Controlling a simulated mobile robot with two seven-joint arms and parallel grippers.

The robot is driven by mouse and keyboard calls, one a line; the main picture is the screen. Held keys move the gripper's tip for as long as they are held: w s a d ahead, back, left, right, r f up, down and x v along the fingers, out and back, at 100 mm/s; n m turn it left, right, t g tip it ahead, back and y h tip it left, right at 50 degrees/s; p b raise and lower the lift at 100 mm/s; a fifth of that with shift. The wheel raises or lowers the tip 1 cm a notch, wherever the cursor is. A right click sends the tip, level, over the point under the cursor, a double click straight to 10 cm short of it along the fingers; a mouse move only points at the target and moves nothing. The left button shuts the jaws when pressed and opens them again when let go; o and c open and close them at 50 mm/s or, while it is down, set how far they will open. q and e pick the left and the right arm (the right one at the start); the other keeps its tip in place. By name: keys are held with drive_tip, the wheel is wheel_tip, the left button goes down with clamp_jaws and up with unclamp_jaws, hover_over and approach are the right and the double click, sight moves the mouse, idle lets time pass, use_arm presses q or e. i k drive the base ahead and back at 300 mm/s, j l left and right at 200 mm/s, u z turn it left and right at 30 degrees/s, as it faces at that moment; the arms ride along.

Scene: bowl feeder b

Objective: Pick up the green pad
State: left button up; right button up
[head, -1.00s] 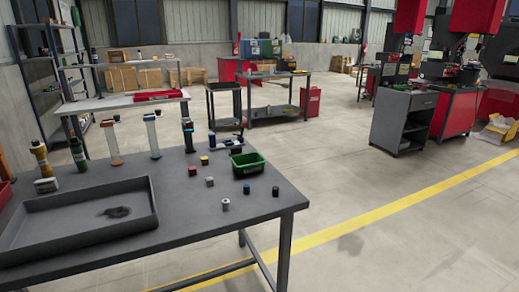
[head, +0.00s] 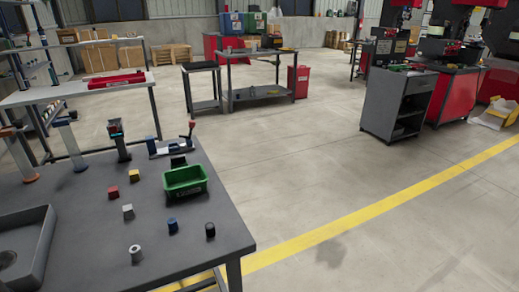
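I cannot make out a separate green pad in the head view. The only plainly green thing on the near table (head: 95,235) is a small green bin (head: 185,181), upright near the table's right edge. Its inside looks dark, and I cannot tell what lies in it. Several small pieces stand around it: a red one (head: 113,191), a yellow one (head: 134,176), a grey one (head: 128,211), a blue one (head: 173,226), a black one (head: 210,230) and a pale ring-like one (head: 136,253). Neither of my grippers is in view.
A dark grey tray (head: 45,240) is cut off at the left edge. Open floor (head: 310,170) lies to the right, with a yellow line, then a grey cabinet (head: 397,107).

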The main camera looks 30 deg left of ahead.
sight(179, 161)
drive_tip(key=i+l, duration=0.2)
drive_tip(key=i, duration=0.3)
drive_tip(key=i+l, duration=0.15)
drive_tip(key=i, duration=0.35)
drive_tip(key=i+l+z, duration=0.1)
drive_tip(key=i, duration=0.35)
drive_tip(key=i+u, duration=0.2)
drive_tip(key=u, duration=0.25)
drive_tip(key=i+j+u, duration=0.1)
drive_tip(key=u, duration=0.35)
drive_tip(key=i+l+u, duration=0.1)
drive_tip(key=i+u, duration=0.15)
drive_tip(key=u, duration=0.2)
drive_tip(key=i+l+u, duration=0.15)
drive_tip(key=u, duration=0.25)
